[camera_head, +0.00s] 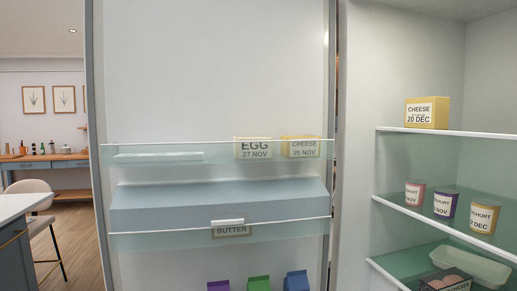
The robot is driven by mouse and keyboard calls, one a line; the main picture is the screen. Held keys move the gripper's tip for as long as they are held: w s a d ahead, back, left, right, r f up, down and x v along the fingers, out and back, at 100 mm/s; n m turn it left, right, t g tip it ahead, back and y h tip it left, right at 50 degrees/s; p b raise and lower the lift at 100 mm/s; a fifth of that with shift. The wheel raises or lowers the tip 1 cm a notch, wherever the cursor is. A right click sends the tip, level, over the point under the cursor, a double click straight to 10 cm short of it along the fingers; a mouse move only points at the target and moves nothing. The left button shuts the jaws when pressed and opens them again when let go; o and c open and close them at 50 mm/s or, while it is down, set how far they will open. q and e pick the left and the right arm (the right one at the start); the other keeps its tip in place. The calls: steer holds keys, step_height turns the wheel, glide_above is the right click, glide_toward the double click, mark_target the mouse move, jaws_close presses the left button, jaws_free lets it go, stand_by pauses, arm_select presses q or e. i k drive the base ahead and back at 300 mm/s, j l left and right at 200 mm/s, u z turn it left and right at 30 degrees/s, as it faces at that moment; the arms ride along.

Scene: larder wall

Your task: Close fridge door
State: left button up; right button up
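The fridge door (215,75) stands open and fills the middle of the head view, its inner side facing me. Its upper shelf holds an egg box (253,149) and a cheese box (300,149). Below is a blue-grey compartment (160,205) with a butter label (232,231). Purple, green and blue cartons show at the door's bottom. The fridge interior (400,60) is open on the right. Neither of my grippers is in view.
Fridge shelves on the right hold a cheese box (427,113), several yoghurt cups (444,204) and a clear tray (470,266). At left are a white counter (22,206), a stool (40,198) and a wooden sideboard (50,157), with some bare floor between.

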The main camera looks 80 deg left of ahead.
mark_target(170, 85)
steer(key=k+j+z, duration=0.15)
steer(key=k+j, duration=1.3)
steer(key=k, duration=0.15)
steer(key=k+j, duration=0.15)
steer(key=j, duration=0.25)
steer(key=k+j, duration=0.15)
steer(key=j, duration=0.25)
steer(key=k+j+z, duration=0.1)
steer(key=j, duration=0.3)
steer(key=k+j, duration=0.4)
steer(key=j, duration=0.35)
